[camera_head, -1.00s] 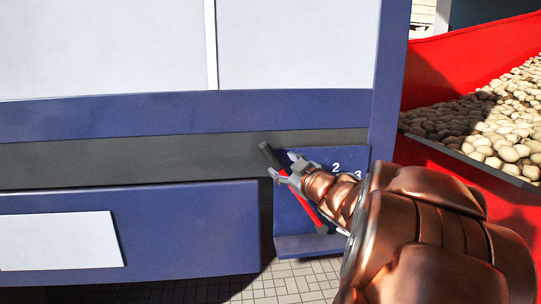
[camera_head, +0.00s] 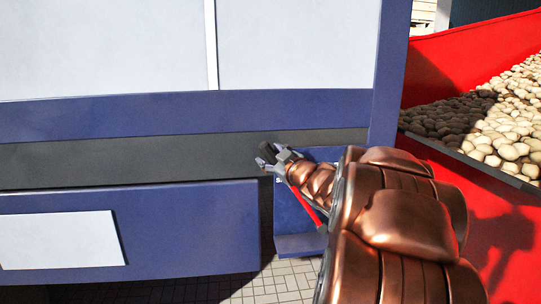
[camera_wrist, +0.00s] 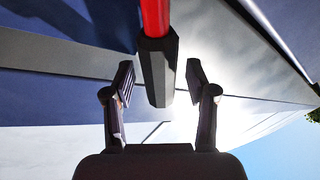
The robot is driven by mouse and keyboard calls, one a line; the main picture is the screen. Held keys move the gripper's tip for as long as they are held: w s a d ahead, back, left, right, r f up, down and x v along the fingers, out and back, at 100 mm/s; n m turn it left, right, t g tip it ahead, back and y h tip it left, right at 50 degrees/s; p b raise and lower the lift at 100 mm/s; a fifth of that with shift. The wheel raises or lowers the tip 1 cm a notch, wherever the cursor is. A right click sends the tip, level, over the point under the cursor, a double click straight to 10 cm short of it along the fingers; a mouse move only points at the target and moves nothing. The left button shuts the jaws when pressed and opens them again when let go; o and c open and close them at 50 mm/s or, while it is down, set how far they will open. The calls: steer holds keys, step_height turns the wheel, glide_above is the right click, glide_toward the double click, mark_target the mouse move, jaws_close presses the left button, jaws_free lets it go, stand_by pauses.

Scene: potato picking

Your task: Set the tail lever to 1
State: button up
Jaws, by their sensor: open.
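The tail lever is a red rod (camera_head: 309,206) with a black handle, and it leans up and to the left in the head view. In the wrist view the black handle (camera_wrist: 158,72) hangs from the red rod (camera_wrist: 155,18) between my two fingers. My gripper (camera_head: 270,155) is open around the handle's end, with a gap on each side in the wrist view (camera_wrist: 160,80). The blue lever panel (camera_head: 290,225) is mostly behind my arm, and its numbers are hidden except for a small white mark at its left edge.
A blue machine body (camera_head: 130,230) with a white plate (camera_head: 62,240) and a dark band (camera_head: 130,160) fills the left. A red hopper (camera_head: 470,45) with many potatoes (camera_head: 500,125) stands at the right. Paved floor (camera_head: 275,283) shows below the panel.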

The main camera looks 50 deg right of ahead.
steer(key=shift+w, duration=0.2)
jaws_close()
stand_by(0.5)
